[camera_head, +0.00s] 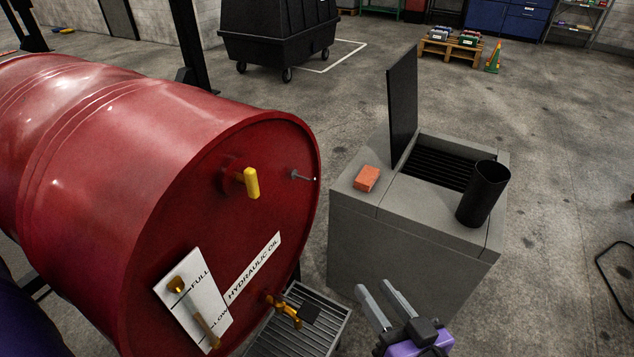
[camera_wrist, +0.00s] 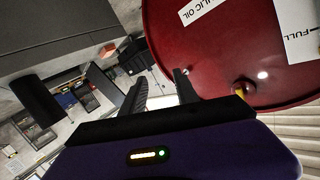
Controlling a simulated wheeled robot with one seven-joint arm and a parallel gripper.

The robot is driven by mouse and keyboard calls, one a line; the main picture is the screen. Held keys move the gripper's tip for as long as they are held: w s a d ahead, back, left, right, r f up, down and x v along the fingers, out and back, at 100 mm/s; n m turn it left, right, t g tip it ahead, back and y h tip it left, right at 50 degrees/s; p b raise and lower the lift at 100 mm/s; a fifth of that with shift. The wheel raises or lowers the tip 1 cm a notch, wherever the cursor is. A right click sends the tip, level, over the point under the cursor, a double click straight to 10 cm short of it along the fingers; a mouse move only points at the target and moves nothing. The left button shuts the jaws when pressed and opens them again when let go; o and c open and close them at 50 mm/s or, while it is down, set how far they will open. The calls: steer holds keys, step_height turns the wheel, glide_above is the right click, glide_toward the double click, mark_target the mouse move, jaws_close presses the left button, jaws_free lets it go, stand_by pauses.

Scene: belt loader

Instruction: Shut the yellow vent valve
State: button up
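The yellow vent valve (camera_head: 250,182) sits high on the round end face of the red drum (camera_head: 150,150). Its yellow handle stands roughly upright in the head view. In the wrist view the valve (camera_wrist: 240,92) shows small near the drum's edge, partly foreshortened. My gripper (camera_head: 376,288) is open and empty, below and to the right of the valve, in front of the grey cabinet. Its fingers also show apart in the wrist view (camera_wrist: 160,84), with nothing between them. It touches neither the valve nor the drum.
A grey rod (camera_head: 302,177) juts from the drum right of the valve. Lower are a sight gauge (camera_head: 195,310) and a brass tap (camera_head: 283,308) over a grated tray (camera_head: 300,335). The grey cabinet (camera_head: 400,240) bears an orange block (camera_head: 367,178) and a black cup (camera_head: 482,195).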

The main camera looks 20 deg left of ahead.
steer(key=w+a+r+n+g+y+b, duration=0.15)
steer(key=a+r+n+g+y, duration=0.3)
steer(key=a+r, duration=0.55)
steer(key=n+g+y, duration=0.2)
steer(key=n+g, duration=0.3)
steer(key=n, duration=0.1)
glide_toward(255, 175)
steer(key=a, duration=0.5)
steer(key=a+p, duration=0.1)
steer(key=a, duration=0.4)
steer(key=shift+w+a, duration=0.3)
steer(key=shift+a, duration=0.1)
jaws_close()
